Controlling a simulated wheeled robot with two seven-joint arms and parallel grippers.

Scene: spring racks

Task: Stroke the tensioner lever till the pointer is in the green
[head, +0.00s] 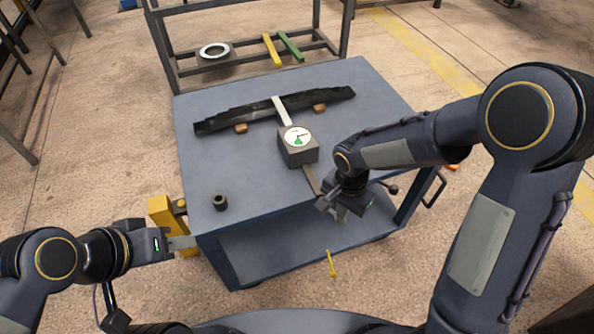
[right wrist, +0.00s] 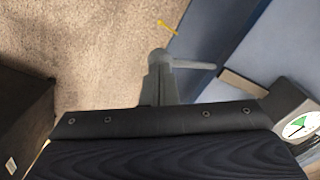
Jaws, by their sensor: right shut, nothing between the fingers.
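The tensioner is a grey box (head: 298,154) on the blue cart, with a round white dial (head: 297,137) bearing a green patch. A pale strap (head: 281,110) runs from the box over a black leaf spring (head: 230,119). My right gripper (head: 338,212) is shut and empty, close beside the lever's free end; contact is unclear. My left gripper (head: 188,242) is by the cart's left front corner; its opening is unclear.
The cart top (head: 205,165) is mostly clear, with a dark ring (head: 220,202) at its left front. Wooden blocks (head: 320,108) sit under the spring. A yellow object (head: 160,213) stands left of the cart. A yellow piece (head: 331,264) shows below its front. A rack (head: 170,40) stands behind.

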